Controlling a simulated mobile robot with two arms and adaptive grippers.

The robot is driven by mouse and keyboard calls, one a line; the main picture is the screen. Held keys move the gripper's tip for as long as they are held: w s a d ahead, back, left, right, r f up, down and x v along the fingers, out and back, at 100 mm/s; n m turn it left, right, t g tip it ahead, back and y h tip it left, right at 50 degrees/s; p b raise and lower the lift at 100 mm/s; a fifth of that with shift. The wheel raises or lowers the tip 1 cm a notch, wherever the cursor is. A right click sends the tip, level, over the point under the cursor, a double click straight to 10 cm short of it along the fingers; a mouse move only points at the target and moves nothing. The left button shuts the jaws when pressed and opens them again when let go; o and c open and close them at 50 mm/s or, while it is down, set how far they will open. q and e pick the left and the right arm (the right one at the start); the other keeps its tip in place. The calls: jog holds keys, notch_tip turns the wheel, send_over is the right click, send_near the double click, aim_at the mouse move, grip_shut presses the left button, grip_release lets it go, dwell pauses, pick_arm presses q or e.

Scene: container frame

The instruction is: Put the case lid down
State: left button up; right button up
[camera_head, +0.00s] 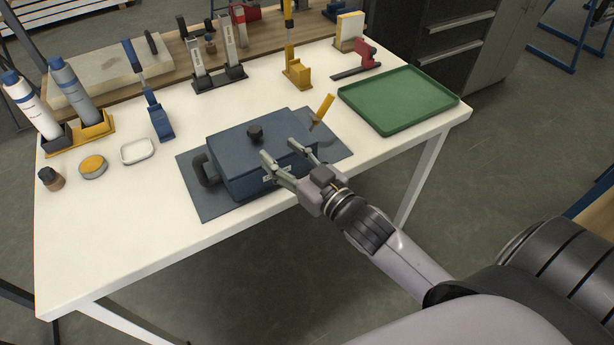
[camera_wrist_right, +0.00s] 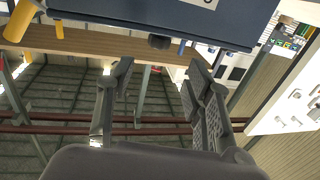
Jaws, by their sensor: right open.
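The blue case (camera_head: 235,170) stands on a dark mat (camera_head: 205,205) near the table's front edge. Its lid (camera_head: 235,140) lies flat on top, with a dark round knob (camera_head: 255,132) in the middle. A dark handle (camera_head: 205,169) is at its left side. My right gripper (camera_head: 281,150) is open and empty, at the front right of the case. Its fingers overlap the case in the head view; whether they touch it I cannot tell. In the right wrist view the fingers (camera_wrist_right: 160,76) are spread, with the case's labelled front (camera_wrist_right: 150,12) beyond them. My left gripper is out of view.
A yellow-handled tool (camera_head: 322,108) is just right of the case. A green tray (camera_head: 398,98) lies at the right of the white table (camera_head: 150,225). Bottles, a tin (camera_head: 93,166), a small white dish (camera_head: 137,150) and several tool stands are left and behind. The table's front left is clear.

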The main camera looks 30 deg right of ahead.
jog(key=v, duration=0.7)
jog(key=shift+b, duration=0.4)
